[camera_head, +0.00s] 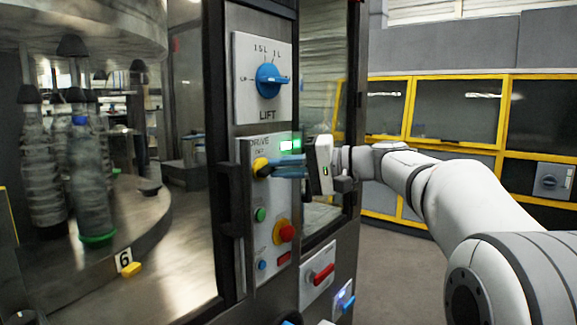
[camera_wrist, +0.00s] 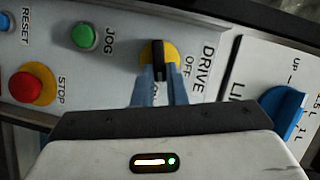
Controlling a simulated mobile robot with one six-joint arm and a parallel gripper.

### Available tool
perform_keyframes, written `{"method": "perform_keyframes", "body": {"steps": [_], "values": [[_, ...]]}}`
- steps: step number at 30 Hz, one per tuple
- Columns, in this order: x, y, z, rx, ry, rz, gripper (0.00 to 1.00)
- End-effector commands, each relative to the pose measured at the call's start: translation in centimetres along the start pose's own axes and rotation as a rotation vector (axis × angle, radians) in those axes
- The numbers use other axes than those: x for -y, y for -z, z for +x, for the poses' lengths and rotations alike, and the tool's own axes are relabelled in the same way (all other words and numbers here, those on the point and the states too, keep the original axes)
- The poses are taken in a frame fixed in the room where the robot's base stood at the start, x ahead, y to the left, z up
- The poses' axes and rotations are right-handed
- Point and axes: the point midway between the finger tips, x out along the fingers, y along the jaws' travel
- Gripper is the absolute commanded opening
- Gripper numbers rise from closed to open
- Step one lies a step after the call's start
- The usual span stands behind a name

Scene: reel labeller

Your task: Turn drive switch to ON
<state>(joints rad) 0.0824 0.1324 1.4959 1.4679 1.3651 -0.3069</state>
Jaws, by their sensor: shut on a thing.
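The drive switch (camera_wrist: 158,60) is a black handle on a round yellow base, on a light grey panel labelled DRIVE with OFF printed beside it. In the head view its yellow base (camera_head: 261,167) shows at the left end of my fingers. My gripper (camera_head: 277,168) reaches in from the right with blue fingers at the switch. In the wrist view my gripper (camera_wrist: 159,80) has a finger on each side of the black handle and is shut on it. The fingers hide part of the switch and the lettering below it.
The blue LIFT knob (camera_head: 268,80) sits above on its own plate. Below the switch are a green JOG button (camera_head: 260,214) and a red STOP button (camera_head: 286,233) on yellow. A red handle (camera_head: 323,273) is lower right. Bottles (camera_head: 91,190) stand behind the left window.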

Motion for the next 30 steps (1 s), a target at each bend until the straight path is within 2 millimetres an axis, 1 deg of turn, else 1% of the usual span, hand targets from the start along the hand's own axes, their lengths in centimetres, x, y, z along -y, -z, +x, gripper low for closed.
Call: {"method": "perform_keyframes", "body": {"steps": [6, 13, 21, 30], "values": [[-0.04, 0.02, 0.07, -0.002, 0.065, 0.141, 0.00], [-0.19, -0.02, 0.08, -0.002, 0.105, 0.236, 0.00], [-0.24, -0.04, 0.08, -0.001, 0.123, 0.280, 0.00], [-0.23, -0.04, 0.08, -0.002, 0.125, 0.283, 0.00]]}}
